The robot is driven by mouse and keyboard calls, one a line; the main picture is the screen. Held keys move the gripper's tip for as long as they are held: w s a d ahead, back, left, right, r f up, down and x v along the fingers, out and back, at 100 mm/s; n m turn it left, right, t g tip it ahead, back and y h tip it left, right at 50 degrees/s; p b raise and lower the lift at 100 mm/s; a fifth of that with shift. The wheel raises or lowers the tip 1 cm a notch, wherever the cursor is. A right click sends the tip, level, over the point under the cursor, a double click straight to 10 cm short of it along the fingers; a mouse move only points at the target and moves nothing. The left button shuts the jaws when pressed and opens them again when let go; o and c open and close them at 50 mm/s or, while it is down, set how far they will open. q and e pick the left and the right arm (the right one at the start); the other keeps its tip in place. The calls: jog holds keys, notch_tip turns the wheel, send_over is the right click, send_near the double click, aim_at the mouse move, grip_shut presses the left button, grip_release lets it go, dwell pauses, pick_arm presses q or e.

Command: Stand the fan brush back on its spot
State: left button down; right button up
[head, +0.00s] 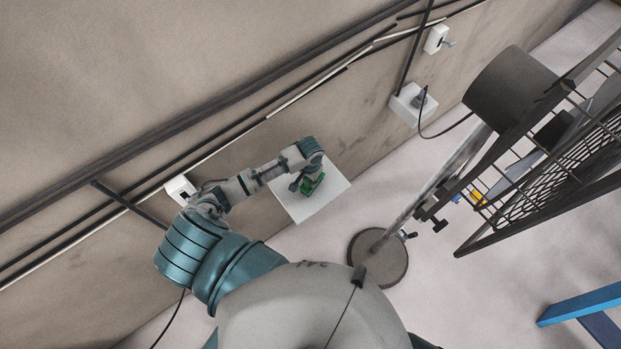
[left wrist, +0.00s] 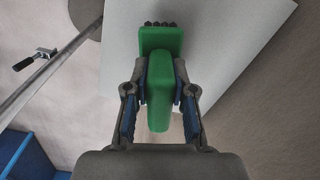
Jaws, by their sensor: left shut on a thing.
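The green fan brush (left wrist: 160,92) is between the two fingers of my left gripper (left wrist: 160,100) in the left wrist view. The fingers are shut on its green handle, and dark bristles show at its far end. In the head view the brush (head: 312,184) is a small green shape over the white surface (head: 335,185) by the wall, with my left gripper (head: 308,183) at it. I cannot tell whether the brush touches the surface. No marked spot is clear in either view. My right gripper is not in view.
A round dark stand base (head: 378,258) with a pole stands right of the white surface. A black wire-mesh frame (head: 560,140) fills the right side. Blue beams (head: 580,305) lie at lower right. Pipes and wall boxes (head: 180,189) line the wall. Pale floor lies between.

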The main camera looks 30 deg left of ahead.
pick_arm(q)
jog(key=shift+a+f, duration=0.1)
jog(key=shift+a, duration=0.2)
jog(key=shift+d, duration=0.15)
jog(key=shift+d+f, duration=0.15)
jog(key=shift+d, duration=0.1)
jog(key=shift+f, duration=0.25)
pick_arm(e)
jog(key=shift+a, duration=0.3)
pick_arm(q)
jog(key=shift+a+f, duration=0.1)
jog(key=shift+a+f, duration=0.15)
jog(key=shift+f, duration=0.15)
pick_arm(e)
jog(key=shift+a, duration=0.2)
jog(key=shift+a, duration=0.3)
